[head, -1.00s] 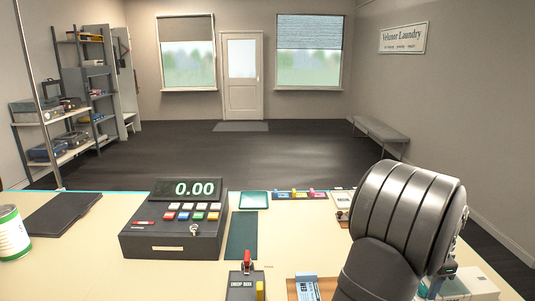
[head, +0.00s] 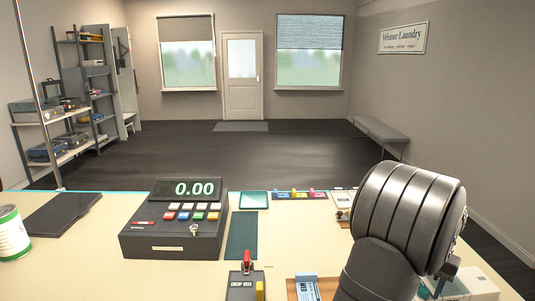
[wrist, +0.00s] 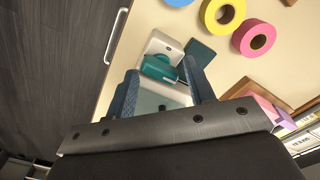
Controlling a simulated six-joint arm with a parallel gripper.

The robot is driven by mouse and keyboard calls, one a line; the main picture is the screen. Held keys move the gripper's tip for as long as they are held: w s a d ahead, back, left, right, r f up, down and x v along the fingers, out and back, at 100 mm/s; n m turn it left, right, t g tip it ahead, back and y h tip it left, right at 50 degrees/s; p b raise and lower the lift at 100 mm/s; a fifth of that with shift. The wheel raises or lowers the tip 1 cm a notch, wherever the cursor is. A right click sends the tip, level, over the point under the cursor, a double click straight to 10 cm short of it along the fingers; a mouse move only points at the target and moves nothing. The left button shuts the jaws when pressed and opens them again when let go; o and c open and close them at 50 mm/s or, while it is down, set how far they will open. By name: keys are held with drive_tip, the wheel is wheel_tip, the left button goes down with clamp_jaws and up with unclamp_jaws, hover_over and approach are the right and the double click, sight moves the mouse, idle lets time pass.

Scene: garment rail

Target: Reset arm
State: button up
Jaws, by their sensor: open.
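My arm (head: 408,220) rises at the right of the counter in the head view, with its large dark rounded link hiding most of my gripper. In the wrist view my gripper (wrist: 160,82) shows two blue fingers set well apart. It is open, with nothing held between the fingers. A white and teal device (wrist: 160,68) shows beyond and between the fingers on the counter; I cannot tell how far below them it is.
The cream counter (head: 100,270) carries a cash register (head: 175,225), a dark folder (head: 62,213), a can (head: 12,235) and a drop box (head: 245,285). Yellow (wrist: 222,12) and pink (wrist: 258,37) rolls lie near the gripper. Dark floor (wrist: 55,60) lies past the counter edge.

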drive_tip(key=n, duration=0.4)
drive_tip(key=shift+n, duration=2.2)
